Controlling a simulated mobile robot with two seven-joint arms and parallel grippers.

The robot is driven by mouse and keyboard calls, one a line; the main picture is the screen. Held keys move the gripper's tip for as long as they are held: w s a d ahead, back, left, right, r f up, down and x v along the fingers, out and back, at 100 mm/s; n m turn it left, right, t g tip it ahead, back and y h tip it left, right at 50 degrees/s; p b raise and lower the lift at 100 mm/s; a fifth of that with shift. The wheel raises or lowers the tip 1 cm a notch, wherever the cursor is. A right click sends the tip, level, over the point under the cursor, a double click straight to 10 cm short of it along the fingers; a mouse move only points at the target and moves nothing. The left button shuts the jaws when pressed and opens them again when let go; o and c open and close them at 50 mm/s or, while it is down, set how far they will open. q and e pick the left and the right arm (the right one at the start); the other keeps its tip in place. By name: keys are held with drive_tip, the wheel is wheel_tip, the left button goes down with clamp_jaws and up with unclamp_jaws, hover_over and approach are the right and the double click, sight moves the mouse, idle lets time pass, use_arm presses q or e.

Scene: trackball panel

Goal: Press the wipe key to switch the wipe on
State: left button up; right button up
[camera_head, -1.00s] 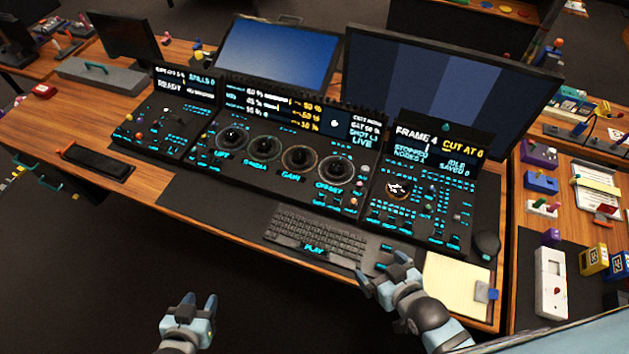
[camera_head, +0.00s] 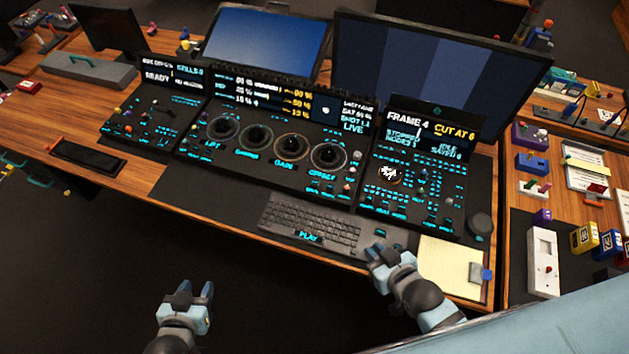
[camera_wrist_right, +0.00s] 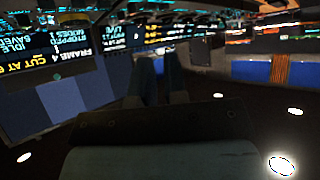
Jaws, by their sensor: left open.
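The control console (camera_head: 265,135) stands on the desk with dark panels and cyan-lit keys. Its right panel (camera_head: 415,190) has rows of small keys under a screen reading "FRAME 4" and "CUT AT 6". I cannot read a wipe label, so I cannot tell which key is the wipe key. My right gripper (camera_head: 376,250) is at the desk's front edge, right of the keyboard and below the right panel; its jaw gap is unclear. Its fingers (camera_wrist_right: 158,82) show dark in the right wrist view. My left gripper (camera_head: 197,290) is open and empty, in front of the desk.
A keyboard (camera_head: 310,222) lies in front of the console. A yellow notepad (camera_head: 448,264) lies right of my right gripper, and a dark round-topped device (camera_head: 480,225) is behind it. Two monitors (camera_head: 265,42) (camera_head: 435,75) stand behind. A side desk with small devices is at right.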

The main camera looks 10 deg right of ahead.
clamp_jaws()
use_arm(q)
drive_tip(key=shift+s+f, duration=0.15)
drive_tip(key=shift+s, duration=0.2)
drive_tip(key=shift+w, duration=0.1)
drive_tip(key=shift+w+r, duration=0.2)
drive_tip(key=shift+w, duration=0.15)
drive_tip(key=shift+s+f, duration=0.25)
drive_tip(key=shift+s, duration=0.25)
